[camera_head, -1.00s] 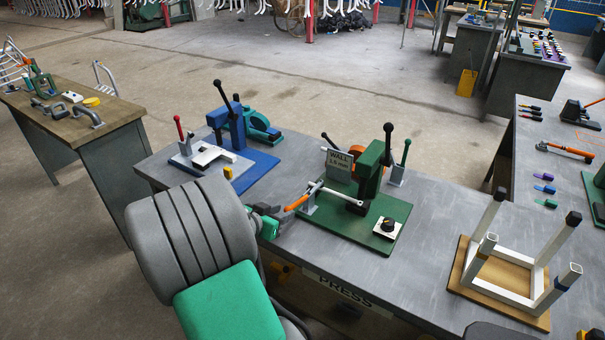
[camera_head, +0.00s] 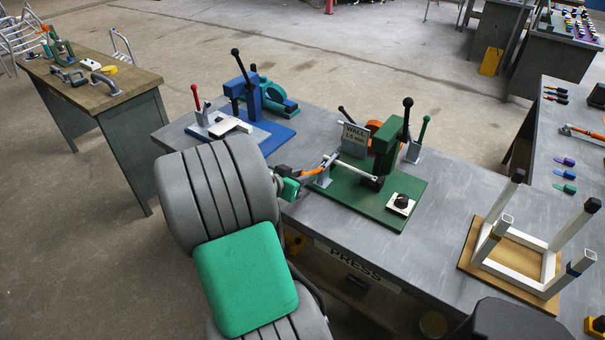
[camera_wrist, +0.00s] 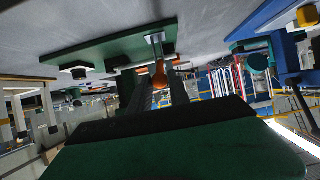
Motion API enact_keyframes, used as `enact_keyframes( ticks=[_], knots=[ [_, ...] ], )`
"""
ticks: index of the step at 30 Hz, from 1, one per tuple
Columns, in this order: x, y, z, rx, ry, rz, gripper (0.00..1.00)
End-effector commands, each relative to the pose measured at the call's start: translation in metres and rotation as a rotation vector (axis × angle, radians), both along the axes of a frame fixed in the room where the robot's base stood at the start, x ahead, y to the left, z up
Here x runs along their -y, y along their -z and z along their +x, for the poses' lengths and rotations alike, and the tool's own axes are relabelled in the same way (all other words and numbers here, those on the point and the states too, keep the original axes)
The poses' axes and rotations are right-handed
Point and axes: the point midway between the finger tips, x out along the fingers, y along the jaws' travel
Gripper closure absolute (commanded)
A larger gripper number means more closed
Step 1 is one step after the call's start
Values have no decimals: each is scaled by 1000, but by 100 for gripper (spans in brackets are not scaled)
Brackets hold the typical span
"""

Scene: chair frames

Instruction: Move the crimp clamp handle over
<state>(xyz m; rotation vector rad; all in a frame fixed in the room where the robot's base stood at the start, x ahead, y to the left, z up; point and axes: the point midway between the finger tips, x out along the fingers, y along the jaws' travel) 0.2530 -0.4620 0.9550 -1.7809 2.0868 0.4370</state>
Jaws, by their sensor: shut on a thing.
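The crimp clamp handle has an orange grip (camera_head: 311,172) on the left side of the green press (camera_head: 388,150). A pale bar (camera_head: 350,168) runs from the clamp bracket towards the press. My gripper (camera_head: 298,177) is shut on the orange grip, at the left edge of the press's green base plate (camera_head: 400,209). My arm's grey and green links hide part of the gripper in the head view. In the wrist view the orange grip (camera_wrist: 159,77) sits between my two dark fingers, with the green base plate above it.
A blue press (camera_head: 250,105) with a red-knobbed lever stands at the back left of the grey bench (camera_head: 300,230). A grey block marked WALL (camera_head: 355,138) stands behind the clamp. A white chair frame (camera_head: 520,260) on a wooden board is at the right. Bare bench lies between.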

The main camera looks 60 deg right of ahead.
Motion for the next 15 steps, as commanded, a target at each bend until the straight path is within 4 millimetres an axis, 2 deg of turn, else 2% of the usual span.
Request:
enact_keyframes(
  ticks=[4,15],
  knots=[
    [5,-12,-1,2,3,-4,100],
    [6,-14,-1,2,1,-4,100]
  ],
)
